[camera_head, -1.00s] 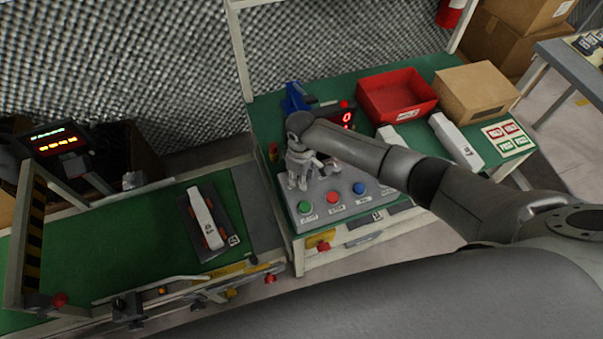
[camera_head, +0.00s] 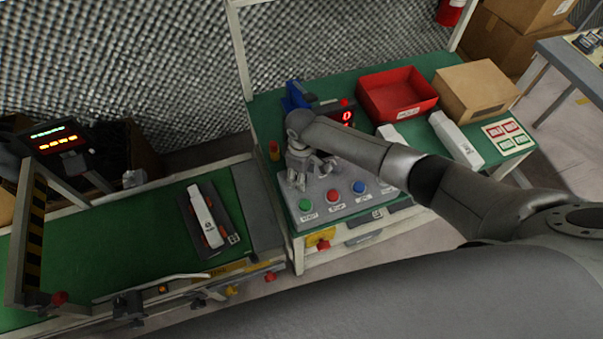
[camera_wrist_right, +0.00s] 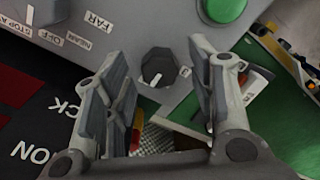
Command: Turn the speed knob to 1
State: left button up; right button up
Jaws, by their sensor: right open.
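In the right wrist view, a dark faceted knob (camera_wrist_right: 158,66) with a white pointer mark stands on the grey control panel (camera_wrist_right: 150,25). My right gripper (camera_wrist_right: 158,54) is open, with one finger on each side of the knob and gaps between. The pointer points toward the bottom of that view, slightly left. No number beside it is readable. In the head view my right gripper (camera_head: 308,172) hangs over the left back part of the panel (camera_head: 338,199) and hides the knob. My left gripper is not in view.
A red display (camera_head: 346,116) behind the panel appears to read 0. Green (camera_head: 305,205), red (camera_head: 333,196) and blue (camera_head: 358,187) buttons line the panel's front. Another knob (camera_wrist_right: 32,14) lies at the wrist view's upper left. A red bin (camera_head: 398,95) and cardboard box (camera_head: 476,91) stand behind.

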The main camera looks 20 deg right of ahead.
notch_tip(320, 180, up, 12)
dwell(0.4)
jog(key=shift+f, duration=0.15)
